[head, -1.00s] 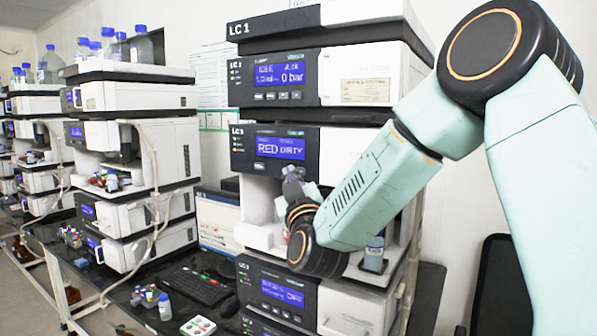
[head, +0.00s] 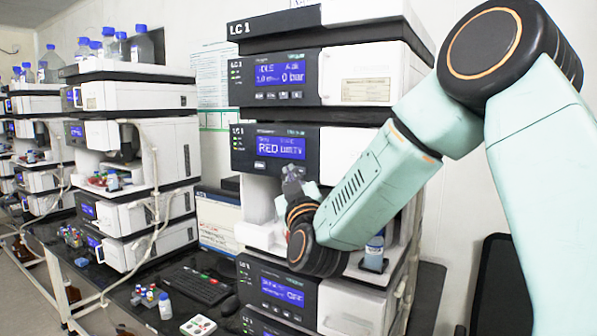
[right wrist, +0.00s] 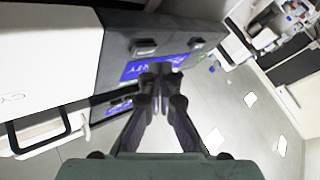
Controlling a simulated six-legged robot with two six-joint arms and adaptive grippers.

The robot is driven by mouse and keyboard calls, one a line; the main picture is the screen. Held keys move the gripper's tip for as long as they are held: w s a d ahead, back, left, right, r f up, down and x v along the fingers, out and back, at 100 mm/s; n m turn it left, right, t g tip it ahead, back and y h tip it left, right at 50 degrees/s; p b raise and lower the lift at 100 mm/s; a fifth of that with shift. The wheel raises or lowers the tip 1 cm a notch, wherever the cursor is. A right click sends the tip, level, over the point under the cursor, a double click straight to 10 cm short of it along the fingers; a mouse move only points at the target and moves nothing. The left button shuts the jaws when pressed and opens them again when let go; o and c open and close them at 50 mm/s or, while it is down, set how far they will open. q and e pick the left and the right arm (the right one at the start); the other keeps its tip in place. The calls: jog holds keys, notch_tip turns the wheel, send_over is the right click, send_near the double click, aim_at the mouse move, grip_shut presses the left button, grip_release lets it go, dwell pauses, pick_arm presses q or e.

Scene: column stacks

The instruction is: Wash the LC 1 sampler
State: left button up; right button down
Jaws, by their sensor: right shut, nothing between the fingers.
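The LC 1 stack stands in the middle of the head view. Below the display is an open white bay. My right gripper (head: 291,176) is shut and empty in front of this bay, just under the display. In the right wrist view the closed fingertips (right wrist: 161,72) overlap the edge of the blue display (right wrist: 135,68); I cannot tell whether they touch the panel. My left gripper is not in view.
A blue-labelled bottle (head: 374,252) stands at the bay's right. Above the sampler, the pump module (head: 283,74) reads 0 bar. A keyboard (head: 195,284), vial racks (head: 148,296) and a white tray (head: 198,326) lie on the dark bench. Further stacks (head: 130,95) stand left.

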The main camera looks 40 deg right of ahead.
jog(key=shift+w+d, duration=0.35)
jog(key=shift+d, duration=0.45)
dwell(1.2)
jog(key=shift+a, duration=0.15)
jog(key=shift+s+a, duration=0.35)
jog(key=shift+a, duration=0.35)
jog(key=a, duration=0.1)
jog(key=s+a, duration=0.1)
jog(key=a, duration=0.1)
jog(key=s+a, duration=0.1)
jog(key=shift+a, duration=0.25)
dwell(0.3)
dwell(0.4)
